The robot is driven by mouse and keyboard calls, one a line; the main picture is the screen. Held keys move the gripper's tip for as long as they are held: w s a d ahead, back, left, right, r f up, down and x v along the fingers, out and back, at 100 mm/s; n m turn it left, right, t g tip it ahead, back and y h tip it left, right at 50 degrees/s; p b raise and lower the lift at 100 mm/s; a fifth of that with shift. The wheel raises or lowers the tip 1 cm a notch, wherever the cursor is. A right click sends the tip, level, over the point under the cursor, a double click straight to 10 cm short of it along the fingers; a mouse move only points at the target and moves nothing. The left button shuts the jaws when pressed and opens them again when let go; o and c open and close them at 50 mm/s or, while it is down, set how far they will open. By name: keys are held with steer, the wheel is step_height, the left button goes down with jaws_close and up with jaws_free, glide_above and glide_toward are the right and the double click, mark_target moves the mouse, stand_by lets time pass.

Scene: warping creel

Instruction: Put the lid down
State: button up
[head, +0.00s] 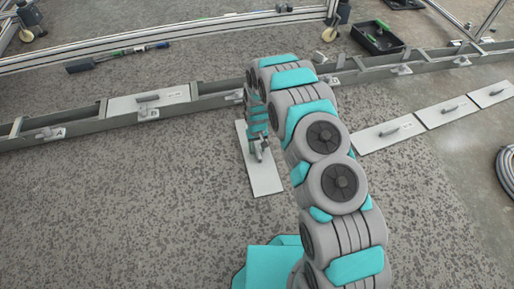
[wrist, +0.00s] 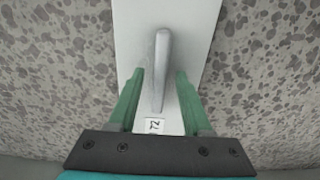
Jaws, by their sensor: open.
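A pale flat lid (head: 262,178) lies on the speckled floor in the middle of the head view, in front of the long trough. In the wrist view the lid (wrist: 135,30) fills the centre, with a grey bar handle (wrist: 161,70) and a small label (wrist: 155,126) marked with characters. My gripper (wrist: 160,80) is open, its two green fingers on either side of the handle and apart from it. In the head view my gripper (head: 258,155) is over the lid and partly covers it.
A long grey trough (head: 205,98) with lettered tags runs across behind the lid. One lid (head: 150,100) covers a section of it. Several more lids (head: 388,133) lie in a row on the right. Floor at left is clear.

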step_height(320, 180, up, 12)
step_height(320, 180, up, 13)
glide_above(257, 149)
steer(key=s+d, duration=0.4)
steer(key=d, duration=0.1)
steer(key=s+d+r+m, duration=0.2)
steer(key=s+d+r, duration=0.4)
steer(key=s+r, duration=0.5)
steer(key=s+d+r, duration=0.2)
steer(key=s+r, duration=0.1)
steer(key=s, duration=0.5)
steer(key=s+d+r+g, duration=0.1)
steer(key=s+d+r, duration=0.1)
steer(key=s, duration=0.7)
steer(key=s+d+r+m, duration=0.1)
steer(key=s+d+r, duration=0.1)
steer(key=s+r, duration=0.3)
steer(key=s+p, duration=0.1)
steer(key=s, duration=0.3)
steer(key=shift+d+g, duration=0.2)
steer(key=shift+g, duration=0.2)
steer(key=shift+a, duration=0.1)
